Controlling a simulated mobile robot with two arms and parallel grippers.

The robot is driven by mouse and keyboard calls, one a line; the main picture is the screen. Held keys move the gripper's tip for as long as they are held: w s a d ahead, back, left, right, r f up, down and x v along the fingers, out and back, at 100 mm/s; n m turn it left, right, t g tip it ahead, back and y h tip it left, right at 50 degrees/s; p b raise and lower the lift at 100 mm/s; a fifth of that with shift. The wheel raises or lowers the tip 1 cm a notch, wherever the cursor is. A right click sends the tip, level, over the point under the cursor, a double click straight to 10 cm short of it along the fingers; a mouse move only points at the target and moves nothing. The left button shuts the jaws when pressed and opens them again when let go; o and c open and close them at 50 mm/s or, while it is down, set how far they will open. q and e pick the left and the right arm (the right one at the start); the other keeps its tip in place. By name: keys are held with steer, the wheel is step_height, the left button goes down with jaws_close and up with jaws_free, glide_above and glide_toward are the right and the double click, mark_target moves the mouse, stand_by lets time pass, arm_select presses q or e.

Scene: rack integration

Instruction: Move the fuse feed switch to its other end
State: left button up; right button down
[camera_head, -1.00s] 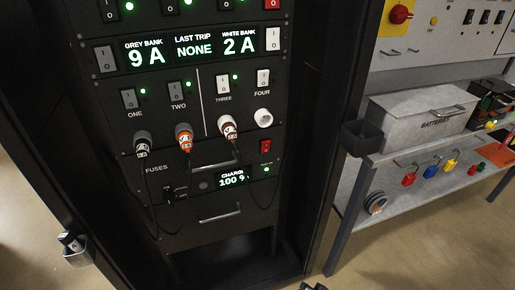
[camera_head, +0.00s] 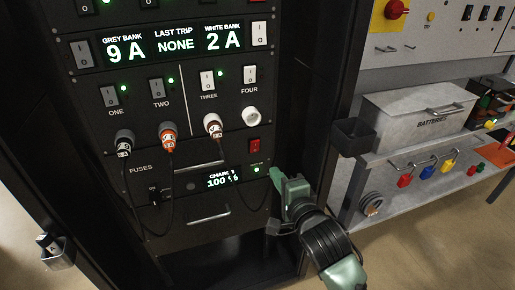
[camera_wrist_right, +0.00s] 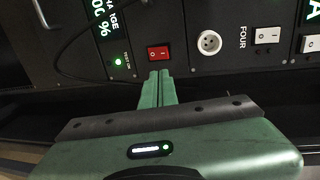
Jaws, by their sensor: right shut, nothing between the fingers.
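A red rocker switch (camera_head: 254,146) sits at the right end of the rack panel marked FUSES. In the right wrist view the red switch (camera_wrist_right: 158,53) is just ahead of the fingertips, marked with a line and a circle. My right gripper (camera_head: 276,178) is shut and empty, below and a little right of the switch in the head view. In the right wrist view its fingertips (camera_wrist_right: 156,76) sit close to the switch's edge; whether they touch it I cannot tell. My left gripper is not in view.
White socket FOUR (camera_head: 253,117) is above the switch; plugs with hanging cables fill the sockets to its left. A drawer handle (camera_head: 208,216) protrudes lower down. A dark bin (camera_head: 352,137) and a workbench (camera_head: 400,165) stand to the right of the rack.

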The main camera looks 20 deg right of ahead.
mark_target(256, 143)
steer(key=shift+w, duration=0.1)
steer(key=w, duration=0.4)
steer(key=w+f, duration=0.1)
steer(key=w, duration=0.4)
steer(key=w+p, duration=0.1)
steer(key=w, duration=0.3)
steer(key=shift+w+a+f, duration=0.15)
steer(key=shift+w+a, duration=0.05)
steer(key=shift+w, duration=0.1)
steer(key=p, duration=0.1)
steer(key=r+p, duration=0.1)
steer(key=p, duration=0.1)
steer(key=shift+w+r+g, duration=0.1)
steer(key=shift+w+g, duration=0.2)
steer(key=shift+f, duration=0.5)
steer(key=shift+d, duration=0.1)
